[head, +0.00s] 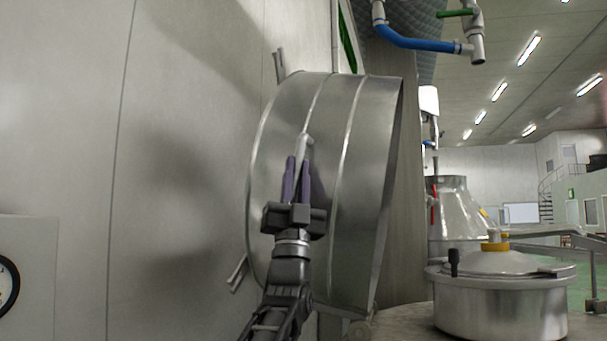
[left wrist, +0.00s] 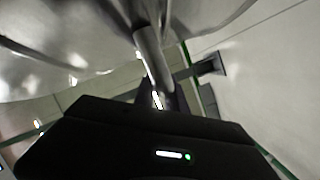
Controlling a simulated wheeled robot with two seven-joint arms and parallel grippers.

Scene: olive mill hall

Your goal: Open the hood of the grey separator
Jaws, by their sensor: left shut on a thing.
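The hood (head: 350,130) of the grey separator is a wide, shiny metal drum in the middle of the head view. It stands on edge, swung up, with its rim facing right. A pale bar handle (head: 305,143) sticks out from its side. My left gripper (head: 297,165) comes up from below with its purple fingers shut on this handle. In the left wrist view the handle (left wrist: 151,55) runs down to the gripper (left wrist: 160,98), whose fingertips are partly hidden. The hood's metal (left wrist: 75,30) fills the upper left there. My right gripper is not in view.
A plain pale wall (head: 190,150) stands close behind and left of the hood. A lidded steel vessel (head: 500,300) stands at the lower right. A gauge (head: 6,285) shows at the left edge.

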